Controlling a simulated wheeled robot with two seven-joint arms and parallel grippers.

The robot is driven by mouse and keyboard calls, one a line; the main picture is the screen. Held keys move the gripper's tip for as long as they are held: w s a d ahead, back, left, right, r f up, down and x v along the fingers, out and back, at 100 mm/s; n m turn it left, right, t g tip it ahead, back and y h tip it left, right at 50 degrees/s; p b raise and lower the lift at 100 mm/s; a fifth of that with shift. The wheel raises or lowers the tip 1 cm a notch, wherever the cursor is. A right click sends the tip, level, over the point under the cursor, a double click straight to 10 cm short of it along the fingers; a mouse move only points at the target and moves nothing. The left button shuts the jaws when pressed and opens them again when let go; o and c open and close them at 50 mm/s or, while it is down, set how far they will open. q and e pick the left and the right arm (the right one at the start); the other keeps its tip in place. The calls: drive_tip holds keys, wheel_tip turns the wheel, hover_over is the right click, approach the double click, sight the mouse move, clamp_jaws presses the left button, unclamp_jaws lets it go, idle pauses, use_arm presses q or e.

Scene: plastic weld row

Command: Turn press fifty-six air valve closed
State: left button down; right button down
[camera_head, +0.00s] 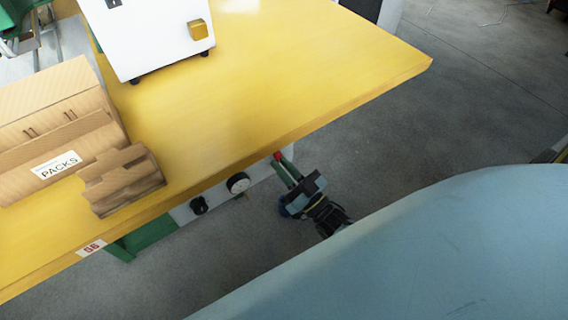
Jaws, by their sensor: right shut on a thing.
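The air valve's small red handle (277,156) shows just under the front edge of the yellow table, to the right of a round gauge. My right gripper (286,168) reaches up to it from the lower right and is shut on it. The fingers and the table edge hide most of the valve, so the angle of its handle is hard to tell. A "56" label (92,248) is on the table's front edge. My left gripper is not in view.
The gauge (238,183) and a black knob (198,205) sit on a pale panel below the table edge, close to my right gripper. A cardboard box marked PACKS (55,125), a smaller brown carton (125,182) and a white machine (155,35) stand on the yellow table (300,70).

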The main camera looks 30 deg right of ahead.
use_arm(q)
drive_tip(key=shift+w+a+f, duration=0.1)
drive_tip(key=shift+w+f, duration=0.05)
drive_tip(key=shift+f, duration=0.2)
use_arm(e)
drive_tip(key=shift+w+d+r+n+y, duration=0.1)
drive_tip(key=shift+r+n+y, duration=0.25)
drive_tip(key=shift+n, duration=0.25)
drive_tip(key=c, duration=1.6)
unclamp_jaws()
drive_tip(key=shift+o, duration=0.6)
drive_tip(key=shift+f, duration=0.15)
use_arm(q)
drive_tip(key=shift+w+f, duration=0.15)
use_arm(e)
drive_tip(key=v, duration=1.3)
drive_tip(key=shift+s, duration=0.35)
